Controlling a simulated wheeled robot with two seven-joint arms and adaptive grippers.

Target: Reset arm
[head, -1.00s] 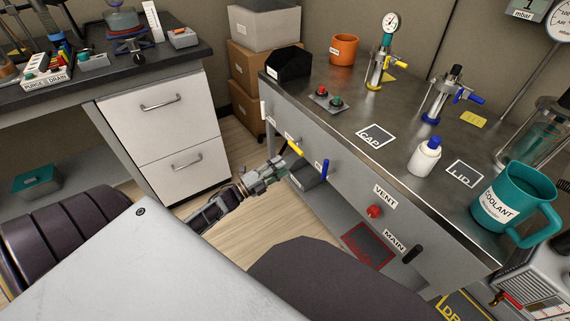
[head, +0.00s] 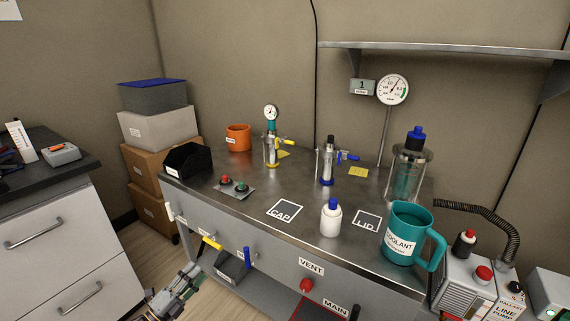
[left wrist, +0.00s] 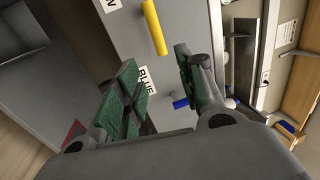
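My left gripper (head: 182,283) shows at the bottom left of the head view, in front of the bench front and below the yellow handle (head: 212,243). In the left wrist view the green-padded fingers (left wrist: 158,95) are apart with nothing between them. Beyond them are the grey bench front (left wrist: 125,50), the yellow handle (left wrist: 155,27) and the blue handle (left wrist: 181,103). The blue handle (head: 247,257) hangs right of the yellow one in the head view. My right gripper is in neither view.
The bench top holds a white bottle (head: 331,219), a teal coolant jug (head: 404,234), an orange mug (head: 238,137) and two valve stands. A red vent knob (head: 306,285) sticks out of the front. Stacked boxes (head: 158,129) stand left; a drawer cabinet (head: 45,235) is far left.

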